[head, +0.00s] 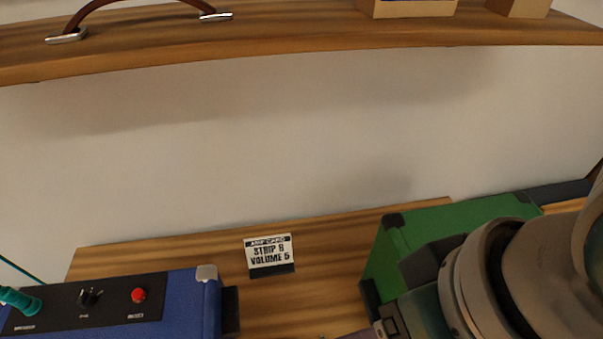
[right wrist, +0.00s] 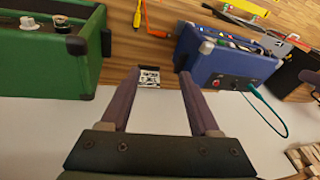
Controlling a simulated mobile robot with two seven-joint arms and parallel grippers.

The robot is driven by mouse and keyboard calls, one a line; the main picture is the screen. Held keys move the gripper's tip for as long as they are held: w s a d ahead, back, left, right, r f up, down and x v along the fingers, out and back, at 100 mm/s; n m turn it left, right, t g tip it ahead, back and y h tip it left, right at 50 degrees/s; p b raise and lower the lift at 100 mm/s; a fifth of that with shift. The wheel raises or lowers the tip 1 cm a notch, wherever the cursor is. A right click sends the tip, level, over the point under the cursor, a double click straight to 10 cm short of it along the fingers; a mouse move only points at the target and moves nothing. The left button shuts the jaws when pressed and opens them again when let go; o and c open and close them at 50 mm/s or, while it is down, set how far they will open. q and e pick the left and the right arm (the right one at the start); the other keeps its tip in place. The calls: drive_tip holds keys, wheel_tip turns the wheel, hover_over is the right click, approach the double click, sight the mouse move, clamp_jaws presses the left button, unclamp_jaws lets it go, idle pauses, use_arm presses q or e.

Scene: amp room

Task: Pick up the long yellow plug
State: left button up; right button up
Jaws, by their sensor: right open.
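My right gripper (right wrist: 158,74) is open and empty in the right wrist view, with its two purple fingers apart. A small printed card (right wrist: 148,77) shows between and beyond its fingertips. A slim yellow piece (right wrist: 138,14) and a longer yellow piece (right wrist: 248,7) lie on the wood at the top of that view, away from the fingers. I cannot tell for sure which is the long yellow plug. In the head view no yellow plug shows, and my right arm covers the lower right with its fingers mostly cut off. My left gripper is not in view.
A blue amp (head: 210,305) with a teal plug (head: 20,299) stands at the left, a green amp (head: 440,225) at the right. The card (head: 269,255) stands between them on the wooden bench (head: 330,235). A wooden shelf (head: 300,35) runs above.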

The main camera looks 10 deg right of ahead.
drive_tip(key=w+f+h+b, duration=0.1)
drive_tip(key=w+f+b, duration=0.1)
drive_tip(key=f+b, duration=0.8)
drive_tip(key=w+f+m+g+b, duration=0.1)
drive_tip(key=w+f+b, duration=0.1)
drive_tip(key=f+b, duration=0.8)
drive_tip(key=w+f+g+h+b, duration=0.1)
drive_tip(key=w+f+b, duration=0.1)
drive_tip(key=f+b, duration=0.8)
drive_tip(key=shift+w+a+f+m+h, duration=0.1)
drive_tip(key=shift+w+f+m+h, duration=0.05)
drive_tip(key=shift+f, duration=1.75)
drive_tip(key=shift+w+a+f+m+h, duration=0.1)
drive_tip(key=shift+f+m+h, duration=0.05)
drive_tip(key=shift+f, duration=1.7)
wheel_tip(320, 180, down, 5)
drive_tip(key=shift+w+d+f+b, duration=0.1)
drive_tip(key=shift+w+b, duration=0.05)
drive_tip(key=shift+b, duration=0.95)
drive_tip(key=c, duration=0.3)
clamp_jaws()
